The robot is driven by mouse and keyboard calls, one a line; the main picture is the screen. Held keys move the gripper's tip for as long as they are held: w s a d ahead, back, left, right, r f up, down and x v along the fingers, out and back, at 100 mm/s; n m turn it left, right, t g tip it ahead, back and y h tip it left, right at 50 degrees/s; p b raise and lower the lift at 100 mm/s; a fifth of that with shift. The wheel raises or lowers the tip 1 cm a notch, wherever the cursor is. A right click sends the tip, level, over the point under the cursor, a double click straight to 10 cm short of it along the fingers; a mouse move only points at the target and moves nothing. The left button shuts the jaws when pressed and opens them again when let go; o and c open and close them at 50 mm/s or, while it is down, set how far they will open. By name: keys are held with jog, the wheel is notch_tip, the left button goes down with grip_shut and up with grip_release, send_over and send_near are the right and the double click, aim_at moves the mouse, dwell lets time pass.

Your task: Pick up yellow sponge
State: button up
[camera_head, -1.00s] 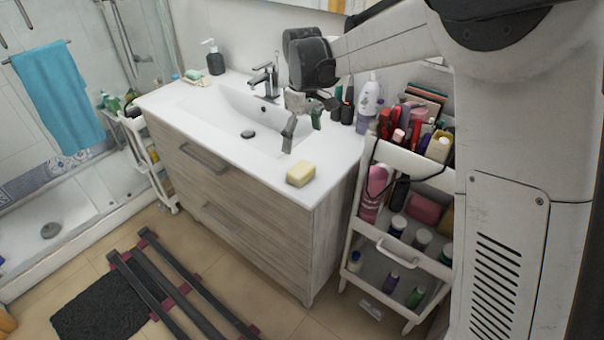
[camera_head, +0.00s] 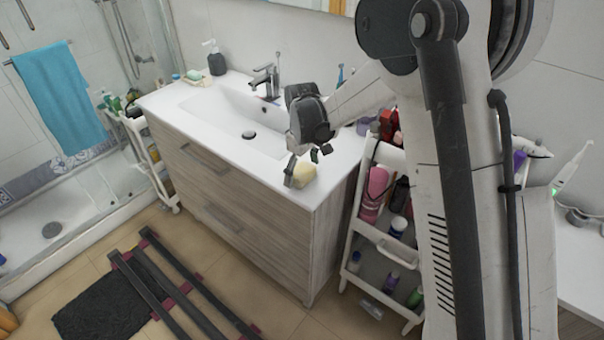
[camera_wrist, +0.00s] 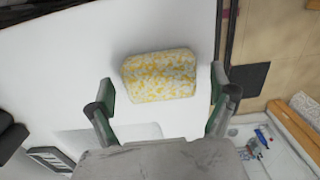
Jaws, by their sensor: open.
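The yellow sponge (camera_head: 303,173) lies on the white counter at the front right corner of the sink unit. In the wrist view the sponge (camera_wrist: 159,76) shows whole, speckled yellow and white, just beyond my fingertips and across the gap between them. My gripper (camera_head: 304,168) hangs over it in the head view and hides part of it. In the wrist view my gripper (camera_wrist: 163,92) is open, with one finger on each side and nothing between them. I cannot tell the exact height of the fingertips above the counter.
The sink unit (camera_head: 230,185) has a basin and a faucet (camera_head: 265,80) behind my gripper. A white cart (camera_head: 385,235) with bottles stands close to its right side. A soap dispenser (camera_head: 215,58) stands at the back left. The counter around the sponge is clear.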

aim_at(302, 169)
jog(key=shift+f, duration=0.45)
jog(key=c, duration=1.4)
jog(key=shift+o, duration=0.2)
jog(key=shift+r, duration=0.15)
jog(key=shift+r, duration=0.55)
notch_tip(302, 169, up, 3)
jog(key=shift+f, duration=0.1)
jog(key=s+a+r+b, duration=0.1)
jog(key=s+a+r, duration=0.3)
jog(key=a+r, duration=0.3)
jog(key=a, duration=0.4)
